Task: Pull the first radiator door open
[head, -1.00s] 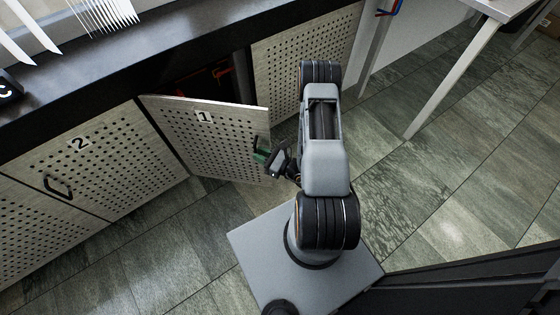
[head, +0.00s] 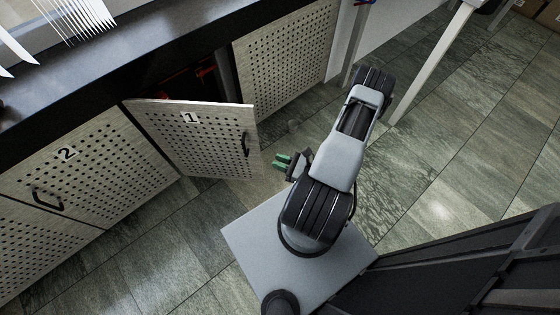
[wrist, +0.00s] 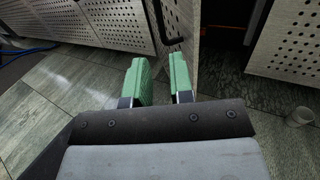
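The perforated door marked 1 (head: 197,138) stands partly open, swung out from the cabinet front with a dark gap behind it. Its black handle (head: 245,145) is near its free edge. My gripper (head: 283,161) is to the right of the handle and apart from it, with green fingers spread. In the wrist view my gripper (wrist: 160,80) is open and empty between its fingers. The door's handle (wrist: 162,24) shows just beyond the fingertips there, and the door's edge (wrist: 190,30) is beside it.
The closed door marked 2 (head: 75,170) is on the left. Another perforated panel (head: 285,70) is on the right. A dark worktop (head: 160,40) runs above. A small cup-like object (wrist: 299,116) stands on the floor. Tiled floor (head: 450,170) is free on the right.

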